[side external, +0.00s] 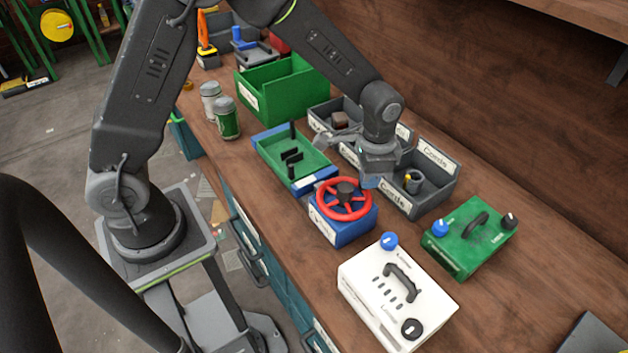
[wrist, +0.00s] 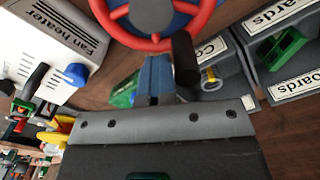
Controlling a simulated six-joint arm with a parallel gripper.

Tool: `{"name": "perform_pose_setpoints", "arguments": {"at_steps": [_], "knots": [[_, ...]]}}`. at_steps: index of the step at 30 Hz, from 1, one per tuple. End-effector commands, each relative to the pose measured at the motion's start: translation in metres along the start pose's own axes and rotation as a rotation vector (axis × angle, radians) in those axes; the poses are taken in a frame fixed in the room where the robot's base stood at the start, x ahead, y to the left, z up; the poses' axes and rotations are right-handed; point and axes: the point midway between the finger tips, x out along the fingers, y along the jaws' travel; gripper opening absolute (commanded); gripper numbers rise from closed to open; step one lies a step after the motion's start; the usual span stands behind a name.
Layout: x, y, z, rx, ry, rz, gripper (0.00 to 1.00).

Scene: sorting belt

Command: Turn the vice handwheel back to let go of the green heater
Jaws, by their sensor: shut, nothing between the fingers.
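The red handwheel (side external: 328,209) with a dark hub sits on a blue block (side external: 341,231) in the side view. Its red rim (wrist: 206,14) fills the top of the wrist view, with a dark upright grip (wrist: 185,60) beside the rim. My gripper (side external: 371,181) is shut and empty, beside the wheel's far right side. Its blue fingertips (wrist: 155,62) show just below the rim; contact cannot be told. The green heater (side external: 463,251), with a black handle and a blue knob, stands right of the wheel. Whether anything clamps it cannot be seen.
A white fan heater (side external: 360,296) stands in front of the green one. Grey labelled bins (side external: 428,197) line the back beside my gripper. A green tray with blue ends (side external: 268,158), a green crate (side external: 272,100) and two cans (side external: 227,122) stand left.

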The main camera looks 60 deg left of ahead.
Motion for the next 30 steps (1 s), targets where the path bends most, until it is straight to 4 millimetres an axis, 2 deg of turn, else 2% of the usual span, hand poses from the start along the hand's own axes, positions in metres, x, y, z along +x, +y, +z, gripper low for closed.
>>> {"name": "perform_pose_setpoints", "arguments": {"at_steps": [13,26,30], "knots": [[-0.001,-0.035,0.009,-0.002,0.009,-0.007,0.00],[-0.001,-0.023,0.004,0.001,0.005,-0.003,0.00],[-0.010,-0.023,0.004,0.000,0.006,-0.003,0.00]]}}
